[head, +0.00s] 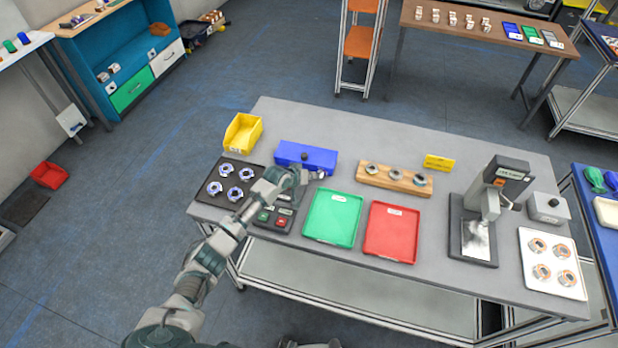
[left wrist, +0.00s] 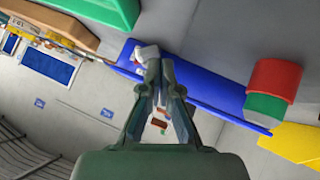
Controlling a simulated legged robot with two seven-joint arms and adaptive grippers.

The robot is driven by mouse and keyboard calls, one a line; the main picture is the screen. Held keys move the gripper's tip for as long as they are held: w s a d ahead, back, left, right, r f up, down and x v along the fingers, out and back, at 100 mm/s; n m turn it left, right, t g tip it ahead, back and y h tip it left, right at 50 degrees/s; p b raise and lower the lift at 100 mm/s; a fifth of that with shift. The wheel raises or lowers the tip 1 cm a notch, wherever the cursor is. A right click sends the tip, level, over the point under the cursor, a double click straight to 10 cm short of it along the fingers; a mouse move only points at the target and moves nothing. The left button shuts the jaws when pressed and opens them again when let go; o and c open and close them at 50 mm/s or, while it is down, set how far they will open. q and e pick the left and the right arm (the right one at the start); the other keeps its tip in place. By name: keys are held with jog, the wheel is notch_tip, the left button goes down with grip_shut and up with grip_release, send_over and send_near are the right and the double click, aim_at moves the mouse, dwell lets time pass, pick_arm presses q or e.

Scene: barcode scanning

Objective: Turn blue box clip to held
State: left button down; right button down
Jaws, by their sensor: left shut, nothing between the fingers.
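The blue box (head: 308,155) sits on the grey table towards its back left. In the left wrist view the blue box (left wrist: 215,88) runs slantwise behind the fingers. My left gripper (head: 318,174) is at the front right of the blue box, its fingers together with nothing between them. In the left wrist view the left gripper's (left wrist: 155,62) fingertips meet beside a small light-grey piece (left wrist: 146,52) at the box's end, which may be the clip. The fingers partly cover it, and I cannot tell its setting or whether they touch. My right gripper is not in view.
A yellow bin (head: 243,133) stands left of the box, a wooden holder (head: 395,180) right of it. A green tray (head: 333,218) and a red tray (head: 392,232) lie in front. A red-and-green cylinder (left wrist: 272,90) shows by the box in the left wrist view.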

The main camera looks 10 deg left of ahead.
pick_arm(q)
jog(key=shift+f, duration=0.1)
jog(key=shift+w+d+f, duration=0.1)
jog(key=shift+w+f, duration=0.05)
jog(key=shift+w, duration=0.1)
jog(key=shift+w+f, duration=0.1)
jog(key=shift+w, duration=0.05)
jog(key=shift+d, duration=0.2)
jog(key=shift+r, duration=0.2)
jog(key=shift+f, duration=0.1)
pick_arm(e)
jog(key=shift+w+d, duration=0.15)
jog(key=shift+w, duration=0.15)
pick_arm(q)
jog(key=shift+a, duration=0.15)
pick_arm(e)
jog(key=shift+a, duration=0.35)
